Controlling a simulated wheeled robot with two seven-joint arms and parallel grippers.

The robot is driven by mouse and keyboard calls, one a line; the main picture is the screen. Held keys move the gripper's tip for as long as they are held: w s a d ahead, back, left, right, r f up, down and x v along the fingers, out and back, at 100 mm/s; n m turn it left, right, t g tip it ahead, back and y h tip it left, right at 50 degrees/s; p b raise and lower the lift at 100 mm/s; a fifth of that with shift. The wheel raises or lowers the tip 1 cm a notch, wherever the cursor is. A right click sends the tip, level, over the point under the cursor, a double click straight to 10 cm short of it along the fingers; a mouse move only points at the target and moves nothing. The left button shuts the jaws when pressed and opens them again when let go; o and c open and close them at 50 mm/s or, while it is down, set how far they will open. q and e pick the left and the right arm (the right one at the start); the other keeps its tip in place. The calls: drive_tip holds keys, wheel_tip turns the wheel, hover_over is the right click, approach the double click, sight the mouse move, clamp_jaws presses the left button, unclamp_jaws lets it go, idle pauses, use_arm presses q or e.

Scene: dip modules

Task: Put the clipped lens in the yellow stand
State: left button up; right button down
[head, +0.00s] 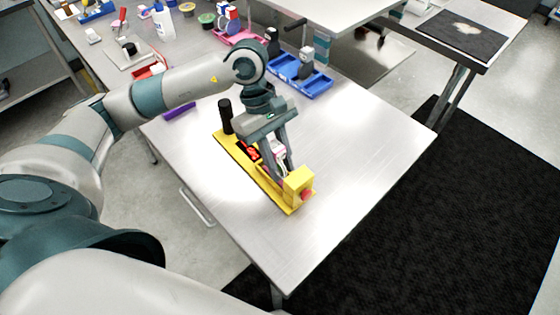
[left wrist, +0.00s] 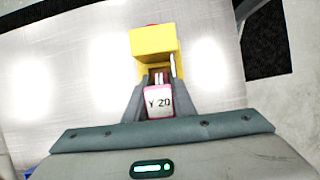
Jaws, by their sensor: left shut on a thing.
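The yellow stand (head: 291,207) lies on the metal table, a long base with a black upright knob (head: 225,117) at its far end and a raised yellow block (head: 299,182) at its near end. In the left wrist view the yellow block (left wrist: 153,42) is just beyond my fingertips. My left gripper (head: 281,172) points down over the stand, shut on the clipped lens (head: 279,149). In the left wrist view its white, pink-edged clip (left wrist: 159,104) reads "Y 20" between the fingers. A thin pale edge shows beside the block; whether the lens touches the stand I cannot tell.
A blue tray (head: 318,85) with dark and grey pieces stands at the table's back edge. A purple bar (head: 180,110) lies at the left edge. A pink tray (head: 238,40) and bottles are farther back. The table's right and front are clear.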

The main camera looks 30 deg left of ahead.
sight(274, 143)
use_arm(q)
drive_tip(key=shift+f, duration=0.15)
drive_tip(key=o, duration=1.1)
drive_tip(key=shift+c, duration=0.2)
use_arm(e)
drive_tip(key=shift+f, duration=0.15)
use_arm(q)
drive_tip(key=shift+r, duration=0.25)
drive_tip(key=shift+w+a+r, duration=0.1)
drive_tip(key=shift+a+r, duration=0.05)
drive_tip(key=b+v, duration=0.2)
drive_tip(key=v, duration=0.4)
drive_tip(key=shift+a+r+b, duration=0.1)
drive_tip(key=shift+r+b, duration=0.1)
drive_tip(key=shift+b, duration=0.2)
drive_tip(key=b+v, duration=0.1)
drive_tip(key=v, duration=0.4)
drive_tip(key=shift+r, duration=0.1)
use_arm(e)
drive_tip(key=w+a+f+t, duration=0.1)
drive_tip(key=w+a+f, duration=0.1)
drive_tip(key=w, duration=0.4)
drive_tip(key=shift+a+f+t+y, duration=0.2)
drive_tip(key=shift+t+y, duration=0.1)
drive_tip(key=shift+t, duration=0.1)
drive_tip(key=shift+w, duration=0.1)
